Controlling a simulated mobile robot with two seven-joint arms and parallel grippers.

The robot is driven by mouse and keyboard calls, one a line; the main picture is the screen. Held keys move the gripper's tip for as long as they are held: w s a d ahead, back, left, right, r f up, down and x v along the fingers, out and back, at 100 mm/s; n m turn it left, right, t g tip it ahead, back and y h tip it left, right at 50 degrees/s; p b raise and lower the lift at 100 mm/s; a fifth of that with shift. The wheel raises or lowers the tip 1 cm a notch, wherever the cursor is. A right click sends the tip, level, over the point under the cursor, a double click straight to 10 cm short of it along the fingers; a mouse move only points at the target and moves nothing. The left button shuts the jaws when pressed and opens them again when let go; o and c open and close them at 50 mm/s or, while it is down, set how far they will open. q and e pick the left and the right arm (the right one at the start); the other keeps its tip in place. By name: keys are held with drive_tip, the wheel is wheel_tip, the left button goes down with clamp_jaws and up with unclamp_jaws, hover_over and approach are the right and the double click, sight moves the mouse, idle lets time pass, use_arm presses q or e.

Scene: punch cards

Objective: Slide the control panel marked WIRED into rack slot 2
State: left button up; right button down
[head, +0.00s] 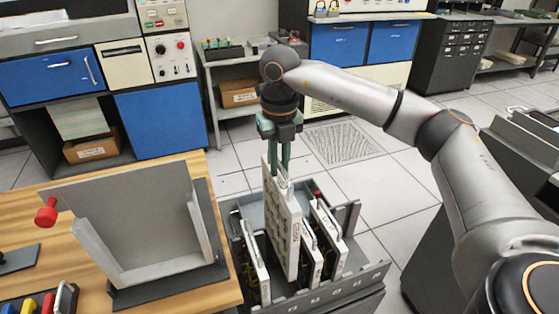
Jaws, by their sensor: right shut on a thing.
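My right gripper (281,158) points down with green fingers and is shut on the upper edge of a tall pale panel (283,220). The panel stands upright and slightly tilted, over or partly inside a grey open rack (352,285). Its lower edge is hidden among other panels, so I cannot tell how deep it sits. Other pale panels with handles stand in the rack: one to the left (255,262) and two to the right (329,236). Small marks line the rack's front rim, too small to read. The word WIRED is not readable on any panel. My left gripper is not in view.
Tiled floor is free behind the rack. Blue-fronted cabinets (160,125) stand at the back.

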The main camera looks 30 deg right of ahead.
sight(279, 180)
drive_tip(key=shift+f, duration=0.4)
idle(0.6)
drive_tip(key=shift+f+b, duration=1.4)
drive_tip(key=shift+f, duration=0.75)
drive_tip(key=shift+f+b, duration=2.2)
drive_tip(key=shift+f, duration=1.2)
